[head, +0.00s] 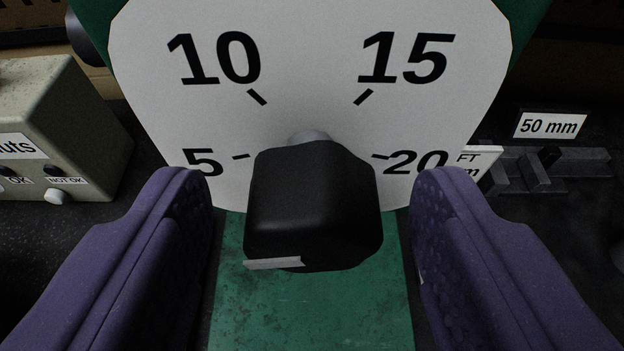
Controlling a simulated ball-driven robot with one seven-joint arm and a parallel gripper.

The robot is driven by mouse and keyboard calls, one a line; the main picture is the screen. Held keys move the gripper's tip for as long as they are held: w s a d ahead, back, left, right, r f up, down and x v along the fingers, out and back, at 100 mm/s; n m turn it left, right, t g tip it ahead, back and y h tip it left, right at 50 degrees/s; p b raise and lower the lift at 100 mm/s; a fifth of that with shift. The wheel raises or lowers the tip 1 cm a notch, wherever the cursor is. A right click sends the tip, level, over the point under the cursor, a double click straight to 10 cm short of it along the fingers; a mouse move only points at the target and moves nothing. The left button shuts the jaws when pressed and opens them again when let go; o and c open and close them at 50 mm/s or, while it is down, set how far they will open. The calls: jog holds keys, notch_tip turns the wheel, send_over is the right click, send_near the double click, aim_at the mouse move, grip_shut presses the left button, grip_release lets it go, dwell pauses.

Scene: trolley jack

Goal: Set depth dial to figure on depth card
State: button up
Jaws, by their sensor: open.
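The depth dial has a white face (310,60) with the figures 5, 10, 15 and 20 and tick marks. Its black knob (312,205) is in the middle, with a pale strip on its lower left edge. My gripper (312,215) is open, with one purple finger on each side of the knob and a gap to it on both sides. A white card (482,165) at the right, partly hidden behind the dial face and finger, shows "FT" and part of an "m"; its figure cannot be read.
A grey-beige box (60,120) with labels "OK" and "NOT OK" stands at the left. At the right a "50 mm" label (549,125) stands behind dark grey blocks (540,170). A green surface (315,310) lies below the knob.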

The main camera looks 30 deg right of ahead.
jog(key=c, duration=1)
jog(key=shift+c, duration=0.2)
jog(key=shift+b, duration=0.35)
